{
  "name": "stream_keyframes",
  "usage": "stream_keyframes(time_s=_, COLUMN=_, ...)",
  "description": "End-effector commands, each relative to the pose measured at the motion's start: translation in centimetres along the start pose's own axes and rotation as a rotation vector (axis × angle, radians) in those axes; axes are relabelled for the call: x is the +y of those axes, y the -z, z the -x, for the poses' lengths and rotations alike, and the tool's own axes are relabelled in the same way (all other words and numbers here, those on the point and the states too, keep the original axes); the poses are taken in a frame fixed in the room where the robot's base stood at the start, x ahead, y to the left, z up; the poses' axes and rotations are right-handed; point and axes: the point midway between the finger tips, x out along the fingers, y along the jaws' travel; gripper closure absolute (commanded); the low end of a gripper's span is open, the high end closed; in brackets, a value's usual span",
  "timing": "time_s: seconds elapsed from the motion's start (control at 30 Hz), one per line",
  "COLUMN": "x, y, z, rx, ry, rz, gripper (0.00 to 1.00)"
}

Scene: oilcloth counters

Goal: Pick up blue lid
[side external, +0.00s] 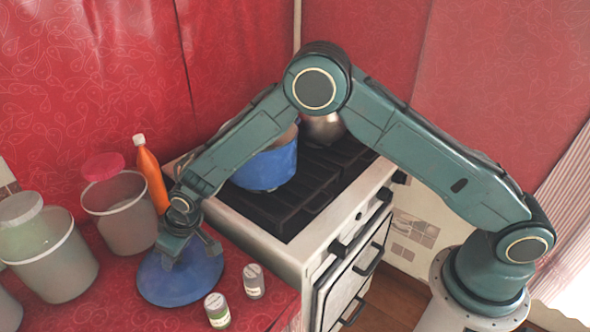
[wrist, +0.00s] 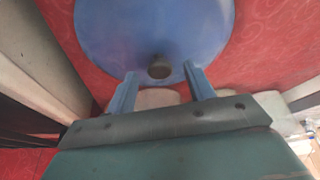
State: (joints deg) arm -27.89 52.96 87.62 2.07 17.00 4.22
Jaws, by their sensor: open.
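The blue lid (side external: 180,279) lies on the red oilcloth counter at the lower left, a round disc with a small dark knob. In the wrist view the lid (wrist: 150,28) fills the upper middle, and its knob (wrist: 159,68) shows just beyond the fingers. My gripper (side external: 190,252) is over the lid and hides part of it in the side view. In the wrist view my gripper (wrist: 160,82) has its two fingers apart, with the knob in line with the gap between them. Nothing is held. I cannot tell whether the fingers touch the lid.
A stove (side external: 330,228) stands right of the counter, with a blue pot (side external: 266,170) and a metal pot (side external: 322,129) on it. An orange bottle (side external: 153,178) and a lidded bucket (side external: 122,212) stand behind the lid. Two small jars (side external: 253,281) (side external: 217,310) stand to its right.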

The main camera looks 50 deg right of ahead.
Motion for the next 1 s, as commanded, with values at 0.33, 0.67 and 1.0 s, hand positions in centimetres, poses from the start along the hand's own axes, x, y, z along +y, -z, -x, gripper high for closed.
stream_keyframes(time_s=0.33, x=0.00, y=0.00, z=0.02, rx=0.000, ry=0.000, rz=0.000, gripper=0.62)
stream_keyframes(time_s=0.67, x=0.00, y=0.05, z=0.05, rx=0.001, ry=0.000, rz=0.000, gripper=1.00)
stream_keyframes(time_s=1.0, x=-0.01, y=0.31, z=0.59, rx=0.002, ry=0.000, rz=0.000, gripper=1.00)
